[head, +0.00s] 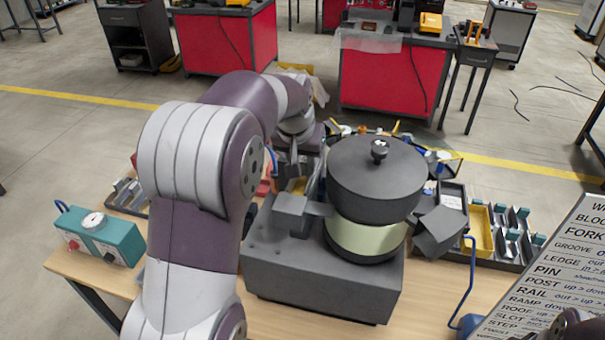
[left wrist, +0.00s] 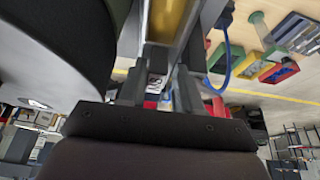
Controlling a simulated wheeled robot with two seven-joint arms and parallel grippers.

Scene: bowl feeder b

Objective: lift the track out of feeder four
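The feeder is a dark bowl (head: 376,170) with a knobbed lid and a pale green band, on a grey base (head: 315,280). Its number cannot be read. My left gripper (head: 296,180) points down at the left side of the bowl, partly hidden by my arm. In the left wrist view its two fingers (left wrist: 172,75) are apart.
A teal control box (head: 105,237) stands on the wooden table at left. Trays of parts (head: 500,232) stand at right, beside a blue cable (head: 470,280). A lettered sign (head: 555,270) fills the right corner. In the left wrist view the dark bowl (left wrist: 65,50) is close at left.

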